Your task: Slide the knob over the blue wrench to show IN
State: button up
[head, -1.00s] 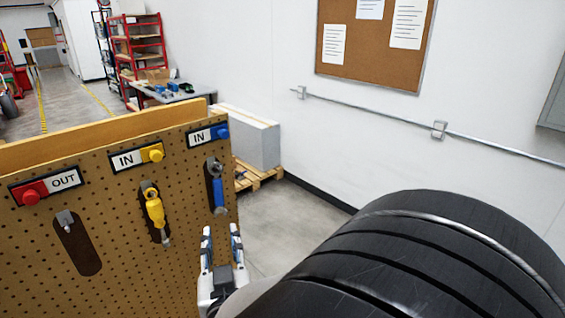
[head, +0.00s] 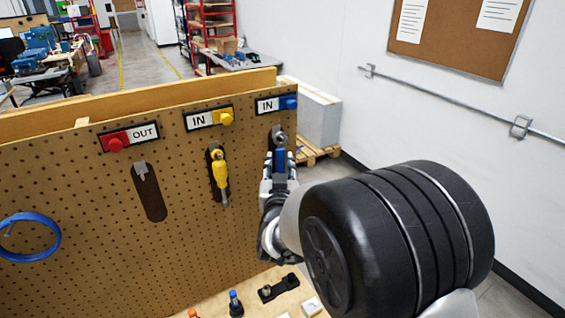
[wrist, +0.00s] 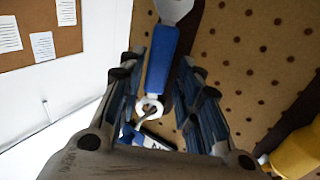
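The blue knob (head: 289,102) sits at the right end of its sign plate (head: 268,105), which shows IN. Below it the blue wrench (head: 278,137) hangs on the pegboard, its lower part mostly hidden by my gripper (head: 280,168). In the wrist view, which looks upside down, the wrench's blue handle (wrist: 161,60) lies between the two fingers of my gripper (wrist: 165,98). The fingers are apart, with gaps visible on both sides of the handle. The wrench's ring end hangs on a peg.
The yellow tool (head: 219,172) hangs to the left under a yellow knob (head: 226,118) showing IN. The red knob (head: 115,144) shows OUT above an empty dark outline (head: 149,192). A blue ring (head: 30,237) hangs at far left. Small parts lie on the bench below.

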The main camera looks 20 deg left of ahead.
jog(key=shift+w+a, duration=0.15)
jog(key=shift+w, duration=0.25)
grip_shut()
dwell(0.5)
jog(key=shift+o, duration=1.6)
grip_release()
jog(key=shift+s, duration=0.1)
jog(key=b+v, duration=0.2)
jog(key=v, duration=0.7)
jog(key=shift+b, duration=0.35)
